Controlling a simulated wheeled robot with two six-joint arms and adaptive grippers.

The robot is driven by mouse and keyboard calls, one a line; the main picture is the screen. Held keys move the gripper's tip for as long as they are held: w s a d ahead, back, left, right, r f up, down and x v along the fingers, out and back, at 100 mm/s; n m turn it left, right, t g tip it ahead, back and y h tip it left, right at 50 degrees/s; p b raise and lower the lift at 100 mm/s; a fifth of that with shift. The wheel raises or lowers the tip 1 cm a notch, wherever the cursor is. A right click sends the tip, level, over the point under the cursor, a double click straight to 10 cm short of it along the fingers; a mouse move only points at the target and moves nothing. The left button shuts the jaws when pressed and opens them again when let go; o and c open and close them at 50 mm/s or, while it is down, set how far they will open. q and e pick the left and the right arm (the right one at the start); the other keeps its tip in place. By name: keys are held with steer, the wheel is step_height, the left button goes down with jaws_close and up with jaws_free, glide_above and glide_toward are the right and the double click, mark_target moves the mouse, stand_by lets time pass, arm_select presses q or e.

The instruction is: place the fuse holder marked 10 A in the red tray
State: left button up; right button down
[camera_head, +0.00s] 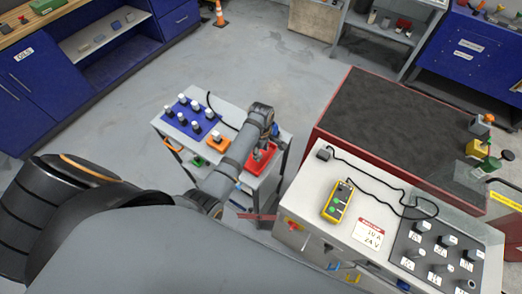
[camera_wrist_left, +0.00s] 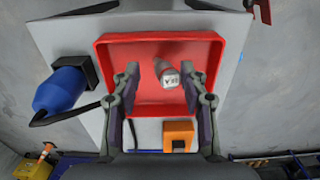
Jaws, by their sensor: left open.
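The red tray (camera_head: 270,149) sits on the small cart under my left gripper (camera_head: 262,146). In the left wrist view the tray (camera_wrist_left: 108,50) fills the middle. My right gripper is not in view.
An orange block (camera_head: 217,148) and a green block (camera_head: 198,162) are on the cart. A blue plug (camera_wrist_left: 60,91) with a black cable lies beside the tray.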

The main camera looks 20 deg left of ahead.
arm_select(q)
steer(key=shift+w+a, duration=0.1)
steer(key=shift+r, duration=0.3)
step_height(320, 180, up, 12)
steer(key=b, duration=0.1)
steer(key=shift+f, duration=0.25)
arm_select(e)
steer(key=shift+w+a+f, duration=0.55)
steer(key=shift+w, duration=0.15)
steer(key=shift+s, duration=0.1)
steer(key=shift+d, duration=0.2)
